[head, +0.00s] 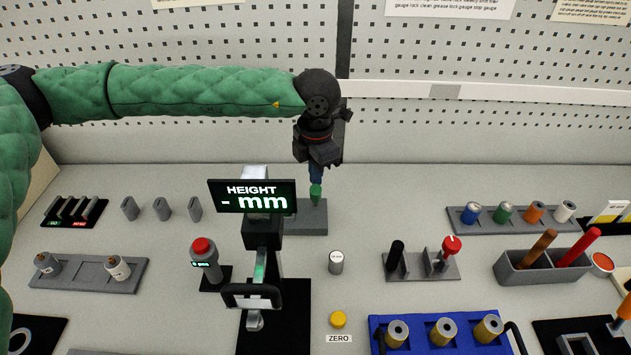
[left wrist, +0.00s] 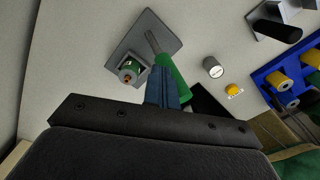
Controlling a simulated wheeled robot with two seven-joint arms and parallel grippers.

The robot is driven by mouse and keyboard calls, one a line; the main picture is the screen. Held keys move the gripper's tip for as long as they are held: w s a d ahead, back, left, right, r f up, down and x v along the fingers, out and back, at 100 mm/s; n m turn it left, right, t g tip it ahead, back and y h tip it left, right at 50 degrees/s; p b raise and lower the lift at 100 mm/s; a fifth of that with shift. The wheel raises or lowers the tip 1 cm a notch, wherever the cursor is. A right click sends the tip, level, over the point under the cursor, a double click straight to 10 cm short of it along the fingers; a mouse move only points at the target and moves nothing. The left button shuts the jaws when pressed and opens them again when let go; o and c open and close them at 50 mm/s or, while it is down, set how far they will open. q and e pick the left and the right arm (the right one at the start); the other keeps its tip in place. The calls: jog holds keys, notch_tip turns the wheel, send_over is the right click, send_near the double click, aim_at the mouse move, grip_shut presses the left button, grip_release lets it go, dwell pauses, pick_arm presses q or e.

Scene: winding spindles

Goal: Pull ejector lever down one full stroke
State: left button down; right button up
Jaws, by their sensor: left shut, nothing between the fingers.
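A lever with a green grip (head: 316,191) stands on a grey base block (head: 312,217) behind the height display. In the left wrist view the green grip (left wrist: 174,78) slants away from my fingers, and its thin grey arm runs over the base plate (left wrist: 162,36). A green-topped spindle piece (left wrist: 130,69) sits in a square holder beside it. My left gripper (head: 316,176) points down at the grip from above. Its blue fingers (left wrist: 162,98) are shut with nothing between them, close beside the grip; I cannot tell whether they touch it. My right gripper is out of view.
The height gauge with its display (head: 252,196) stands just in front of the lever. A red-button post (head: 204,258), a small grey cylinder (head: 336,262) and a yellow ZERO button (head: 338,319) are nearby. A blue tray (head: 377,322) holds spools. A pegboard wall (head: 440,60) rises behind.

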pick_arm(q)
jog(key=shift+s, duration=0.2)
jog(key=shift+f, duration=0.1)
